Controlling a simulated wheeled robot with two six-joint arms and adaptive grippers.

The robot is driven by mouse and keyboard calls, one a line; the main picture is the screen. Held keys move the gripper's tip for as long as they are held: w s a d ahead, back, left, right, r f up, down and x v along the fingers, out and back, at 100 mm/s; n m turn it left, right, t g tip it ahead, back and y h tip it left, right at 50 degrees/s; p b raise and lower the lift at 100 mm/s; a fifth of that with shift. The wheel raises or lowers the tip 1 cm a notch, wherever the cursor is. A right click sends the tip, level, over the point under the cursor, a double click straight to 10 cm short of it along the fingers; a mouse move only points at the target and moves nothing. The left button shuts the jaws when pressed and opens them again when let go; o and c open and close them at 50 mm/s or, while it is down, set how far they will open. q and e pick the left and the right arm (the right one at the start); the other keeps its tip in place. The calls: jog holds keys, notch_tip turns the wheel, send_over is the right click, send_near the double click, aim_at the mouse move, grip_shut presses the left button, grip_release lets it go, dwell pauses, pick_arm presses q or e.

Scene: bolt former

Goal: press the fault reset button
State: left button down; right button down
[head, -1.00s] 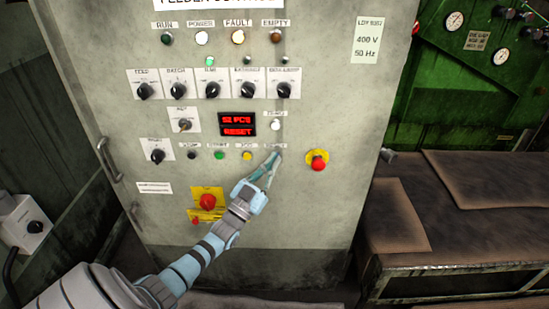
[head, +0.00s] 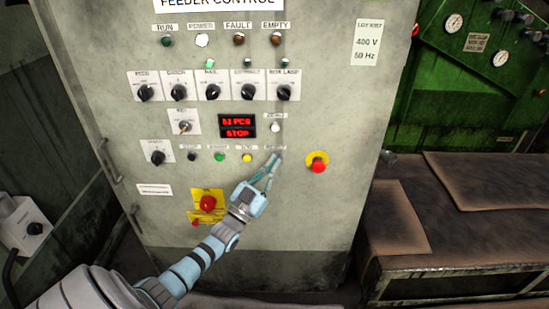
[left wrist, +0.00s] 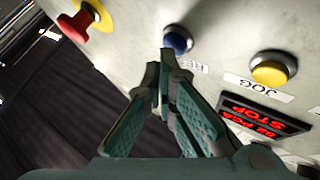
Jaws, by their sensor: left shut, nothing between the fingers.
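The feeder control cabinet (head: 310,210) stands in front of me. In the left wrist view a blue button (left wrist: 177,40) with a partly hidden label starting "RES" sits just beyond my left fingertips. In the head view my left gripper (head: 274,160) hides this button. The left gripper, also in the left wrist view (left wrist: 165,75), is shut and empty, its tips close to the button; I cannot tell whether they touch. The FAULT lamp (head: 239,39) is dark. The red display (head: 237,126) reads "STOP" on its lower line. My right gripper is not in view.
A yellow JOG button (head: 247,157) is left of my fingertips. A red mushroom button (head: 318,164) on a yellow ring is to their right. A red rotary switch (head: 208,203) on a yellow plate is lower left. A bench (head: 450,270) stands right of the cabinet.

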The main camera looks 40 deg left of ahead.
pick_arm(q)
jog(key=shift+s+d+p, duration=0.3)
jog(key=shift+s, duration=0.1)
jog(key=s+d+p, duration=0.1)
jog(key=s, duration=0.1)
jog(key=s+d+p, duration=0.2)
jog(key=shift+p, duration=0.3)
dwell(0.8)
